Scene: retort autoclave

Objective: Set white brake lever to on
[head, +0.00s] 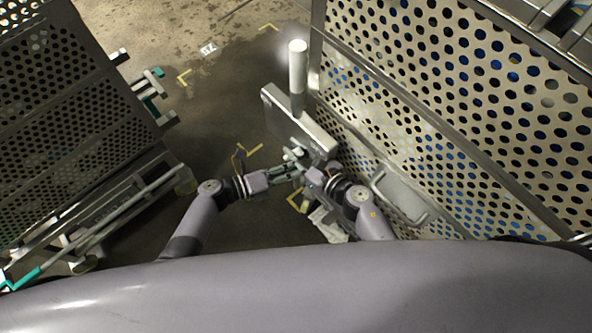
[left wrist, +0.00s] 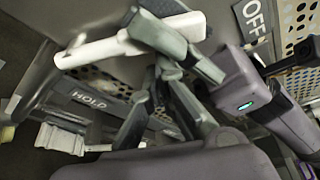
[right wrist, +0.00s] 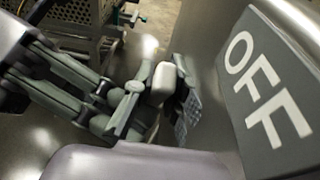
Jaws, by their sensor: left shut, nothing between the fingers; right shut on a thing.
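The white brake lever (left wrist: 95,50) shows as a pale bar slanting across the upper part of the left wrist view. Its end (right wrist: 163,80) is a white block in the right wrist view. My right gripper (right wrist: 155,97) is shut on the lever, with its fingers either side of that end. My left gripper (left wrist: 160,78) is shut and empty, just below the lever and close beside the right gripper's fingers. In the head view my left gripper (head: 287,173) and right gripper (head: 305,170) are close together, and the lever is hard to make out. An OFF label (right wrist: 265,85) is beside the right gripper.
A metal box (head: 300,122) with a pale post (head: 298,70) stands ahead. A perforated basket wall (head: 440,95) is close on the right, another basket (head: 70,120) on the left. Open floor (head: 215,110) lies between.

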